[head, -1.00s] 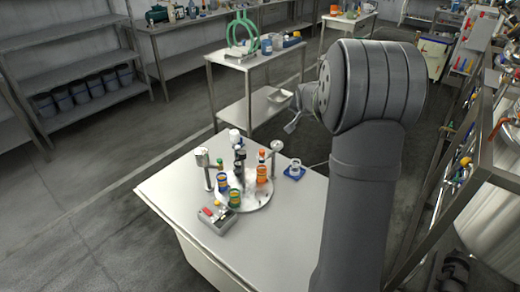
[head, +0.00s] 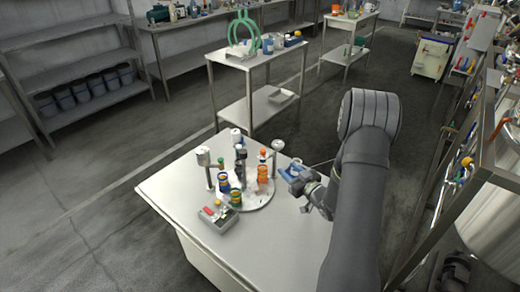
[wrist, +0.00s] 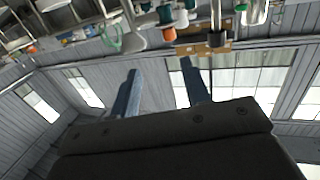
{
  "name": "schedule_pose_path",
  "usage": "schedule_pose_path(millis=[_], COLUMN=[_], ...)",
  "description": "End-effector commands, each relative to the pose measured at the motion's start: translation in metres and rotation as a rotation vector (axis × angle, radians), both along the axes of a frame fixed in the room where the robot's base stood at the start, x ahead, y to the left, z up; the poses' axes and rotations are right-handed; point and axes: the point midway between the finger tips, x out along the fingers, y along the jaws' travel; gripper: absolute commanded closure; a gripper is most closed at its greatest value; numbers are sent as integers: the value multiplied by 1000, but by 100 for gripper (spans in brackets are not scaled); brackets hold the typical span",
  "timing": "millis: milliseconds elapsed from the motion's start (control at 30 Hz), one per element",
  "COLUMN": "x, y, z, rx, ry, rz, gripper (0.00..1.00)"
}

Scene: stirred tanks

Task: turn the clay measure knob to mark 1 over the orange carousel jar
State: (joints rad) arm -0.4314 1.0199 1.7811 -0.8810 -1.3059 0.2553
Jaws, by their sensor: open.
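The round pale carousel (head: 257,203) stands on the white table and carries several banded jars. The jar with orange bands (head: 263,174) is on its right side, below an orange knob-like top (head: 263,153). I cannot tell which part is the clay measure knob, and no mark 1 is readable. My gripper (head: 287,172) is right of the carousel, apart from the jars. In the wrist view its two blue fingers (wrist: 163,78) are spread with nothing between them. Jars and an orange part (wrist: 168,34) show beyond them at the top of that view.
A grey box with a red part (head: 216,217) sits at the carousel's front left. Posts with pale heads stand at its left (head: 203,157) and right (head: 278,145). The table's front right is clear.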

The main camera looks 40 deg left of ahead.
Motion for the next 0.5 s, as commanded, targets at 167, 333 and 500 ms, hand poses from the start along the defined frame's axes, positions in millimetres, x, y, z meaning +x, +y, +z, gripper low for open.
schedule_pose_path(millis=[167,333,500], x=[-13,-9,0], y=[-2,17,51], z=[-2,-1,-1], rx=[40,43,42], ry=[-6,-8,-9], rz=[38,42,41], gripper=[57,57,57])
